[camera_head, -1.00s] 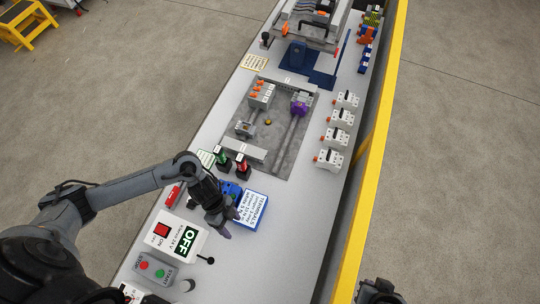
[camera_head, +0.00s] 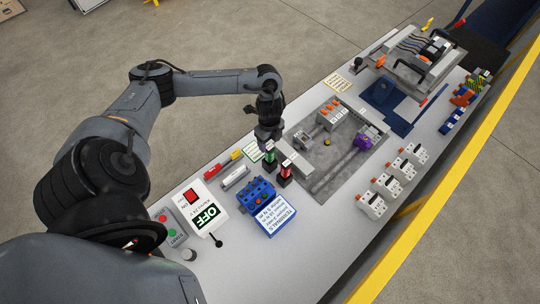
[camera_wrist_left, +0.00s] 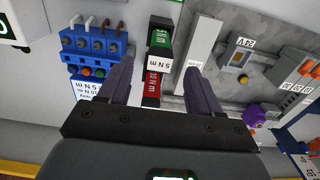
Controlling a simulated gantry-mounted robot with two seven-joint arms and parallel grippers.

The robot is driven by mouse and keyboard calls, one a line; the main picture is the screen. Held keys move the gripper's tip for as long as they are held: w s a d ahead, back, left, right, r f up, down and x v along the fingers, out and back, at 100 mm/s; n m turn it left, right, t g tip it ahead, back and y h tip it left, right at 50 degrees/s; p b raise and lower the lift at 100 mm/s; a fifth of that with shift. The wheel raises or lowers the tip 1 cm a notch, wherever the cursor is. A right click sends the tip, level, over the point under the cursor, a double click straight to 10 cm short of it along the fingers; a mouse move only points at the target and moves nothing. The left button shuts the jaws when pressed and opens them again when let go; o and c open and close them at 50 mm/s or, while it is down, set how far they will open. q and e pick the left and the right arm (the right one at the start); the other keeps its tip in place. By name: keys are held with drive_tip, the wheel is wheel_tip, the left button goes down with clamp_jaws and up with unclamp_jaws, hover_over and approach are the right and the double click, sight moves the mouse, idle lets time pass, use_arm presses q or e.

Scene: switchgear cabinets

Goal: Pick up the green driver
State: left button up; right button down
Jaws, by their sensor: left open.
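The green driver (camera_head: 269,158) stands upright in a dark holder on the bench, just below my left gripper (camera_head: 268,132) in the head view. In the left wrist view the green driver (camera_wrist_left: 160,40) shows beyond the fingertips, with a white "5 N m" label. My left gripper (camera_wrist_left: 164,80) is open and empty, its two fingers apart on either side of the line of drivers. A red driver (camera_head: 286,169) stands close beside the green one; in the wrist view the red driver (camera_wrist_left: 152,86) shows between the fingers. My right gripper is not in view.
A blue terminal block (camera_head: 257,192) and a TERMINALS card (camera_head: 275,214) lie beside the drivers. A grey mounting plate (camera_head: 325,160) with rails is to the right. White breakers (camera_head: 371,204) line the front edge. An OFF switch box (camera_head: 205,209) is at left.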

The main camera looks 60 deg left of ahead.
sight(270, 147)
use_arm(q)
drive_tip(key=shift+f+p, duration=0.7)
drive_tip(key=shift+f, duration=2.2)
clamp_jaws()
